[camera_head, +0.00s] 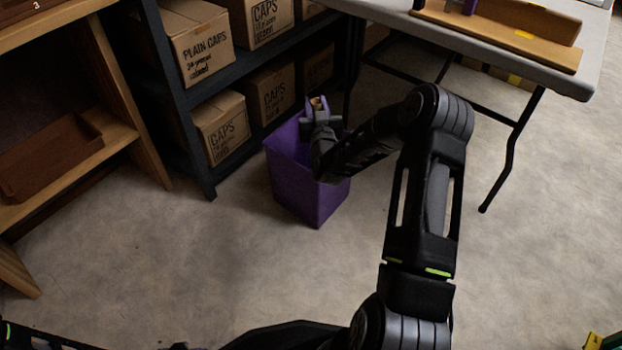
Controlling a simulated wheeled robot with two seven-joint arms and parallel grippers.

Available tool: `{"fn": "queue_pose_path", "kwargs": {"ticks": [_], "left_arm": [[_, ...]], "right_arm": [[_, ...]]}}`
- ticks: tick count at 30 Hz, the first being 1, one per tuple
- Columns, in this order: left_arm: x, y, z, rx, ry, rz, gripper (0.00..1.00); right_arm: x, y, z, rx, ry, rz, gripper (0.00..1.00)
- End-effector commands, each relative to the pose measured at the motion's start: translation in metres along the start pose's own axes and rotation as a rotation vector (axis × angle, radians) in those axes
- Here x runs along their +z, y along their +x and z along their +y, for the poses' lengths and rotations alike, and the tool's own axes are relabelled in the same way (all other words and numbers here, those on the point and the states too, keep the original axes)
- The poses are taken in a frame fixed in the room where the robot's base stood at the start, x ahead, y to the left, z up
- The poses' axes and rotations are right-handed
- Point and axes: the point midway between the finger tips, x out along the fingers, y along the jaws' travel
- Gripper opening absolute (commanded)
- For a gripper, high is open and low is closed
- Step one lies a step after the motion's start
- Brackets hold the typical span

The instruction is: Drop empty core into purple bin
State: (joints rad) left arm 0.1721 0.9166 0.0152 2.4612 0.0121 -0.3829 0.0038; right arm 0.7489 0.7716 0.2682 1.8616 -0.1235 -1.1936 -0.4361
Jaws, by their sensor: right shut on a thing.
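The purple bin (290,185) stands on the floor in front of the dark shelf, left of the table. My right arm reaches across it, and my right gripper (319,113) is at the bin's upper opening. It is shut on a small tan piece, the empty core (317,102), whose end shows between the fingers. The gripper and forearm hide part of the bin's rim and inside. I cannot tell whether the core is above the rim or just within it. My left gripper is not in view; only dark arm parts show along the bottom edge.
A dark shelf (198,178) with several cardboard boxes stands behind and left of the bin. A grey folding table (500,66) with a wooden stand (500,35) is at upper right. A wooden shelf (120,138) with a brown tray is at left. The floor in front is clear.

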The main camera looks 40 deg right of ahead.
Motion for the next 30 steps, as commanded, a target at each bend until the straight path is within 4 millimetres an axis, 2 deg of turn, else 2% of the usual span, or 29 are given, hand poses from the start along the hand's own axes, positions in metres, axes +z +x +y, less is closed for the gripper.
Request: {"fn": "queue_pose_path", "kwargs": {"ticks": [1,3,9,22,23,30], "left_arm": [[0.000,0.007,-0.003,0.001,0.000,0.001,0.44],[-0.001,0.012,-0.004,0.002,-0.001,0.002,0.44],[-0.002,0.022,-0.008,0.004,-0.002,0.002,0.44],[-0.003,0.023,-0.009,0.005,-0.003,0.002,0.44],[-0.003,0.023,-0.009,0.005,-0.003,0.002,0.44],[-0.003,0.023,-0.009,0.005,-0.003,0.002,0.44]], "right_arm": [[0.011,0.000,0.000,0.001,0.000,-0.001,0.00],[0.020,0.000,0.000,0.001,0.001,-0.002,0.00],[0.039,0.000,0.000,0.001,0.000,-0.002,0.00],[0.044,0.000,0.000,0.000,0.000,-0.001,0.00],[0.044,0.000,0.000,0.000,0.000,-0.001,0.31],[0.044,0.000,0.000,0.000,0.000,-0.001,0.50]]}}
